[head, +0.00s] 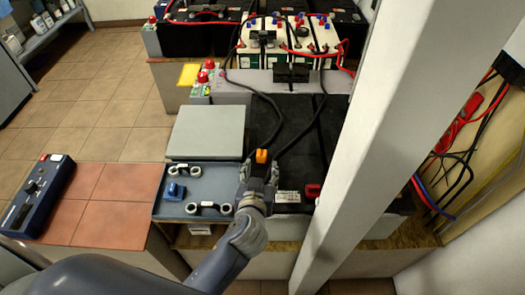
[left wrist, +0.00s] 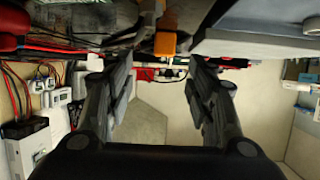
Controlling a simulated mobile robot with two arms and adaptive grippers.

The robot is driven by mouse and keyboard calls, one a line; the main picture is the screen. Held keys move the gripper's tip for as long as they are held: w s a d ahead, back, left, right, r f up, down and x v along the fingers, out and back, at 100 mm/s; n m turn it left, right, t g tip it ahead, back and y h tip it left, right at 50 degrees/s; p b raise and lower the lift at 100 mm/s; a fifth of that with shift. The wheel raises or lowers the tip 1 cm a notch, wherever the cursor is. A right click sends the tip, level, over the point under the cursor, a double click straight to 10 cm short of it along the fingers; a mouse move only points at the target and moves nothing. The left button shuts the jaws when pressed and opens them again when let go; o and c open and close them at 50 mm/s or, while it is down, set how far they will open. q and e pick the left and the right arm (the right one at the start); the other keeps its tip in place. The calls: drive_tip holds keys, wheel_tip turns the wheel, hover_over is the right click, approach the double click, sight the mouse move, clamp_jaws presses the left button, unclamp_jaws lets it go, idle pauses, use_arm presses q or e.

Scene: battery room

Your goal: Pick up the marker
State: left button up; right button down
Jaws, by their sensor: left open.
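My left gripper (head: 260,168) reaches over the seam between the blue-grey tray and the black battery top. It is open, and its fingers also show in the left wrist view (left wrist: 160,65). A small orange block-like thing (head: 262,155) is at the fingertips in the head view. The orange thing also shows in the left wrist view (left wrist: 165,43), between and beyond the spread fingers. I cannot tell whether it is the marker or whether a finger touches it. No other thing shows clearly as a marker. My right gripper is not in view.
The blue-grey tray (head: 165,208) holds two white-ended clamps and a blue piece. A grey-green box (head: 208,132) stands behind it. Black cables (head: 268,105) run over the black battery (head: 300,135). A pale post (head: 400,110) stands close on the right. A blue meter (head: 38,195) lies at left.

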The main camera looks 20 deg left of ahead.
sight(262, 156)
use_arm(q)
drive_tip(key=x, duration=0.3)
drive_tip(key=shift+w+a+f, duration=0.15)
drive_tip(key=shift+w+a, duration=0.1)
drive_tip(key=shift+w, duration=0.35)
drive_tip(key=x, duration=0.3)
drive_tip(key=shift+w+a+p, duration=0.15)
drive_tip(key=shift+a+p, duration=0.1)
drive_tip(key=shift+p, duration=0.1)
drive_tip(key=shift+w+f, duration=0.2)
drive_tip(key=shift+w, duration=0.1)
drive_tip(key=c, duration=0.8)
drive_tip(key=shift+c, duration=0.8)
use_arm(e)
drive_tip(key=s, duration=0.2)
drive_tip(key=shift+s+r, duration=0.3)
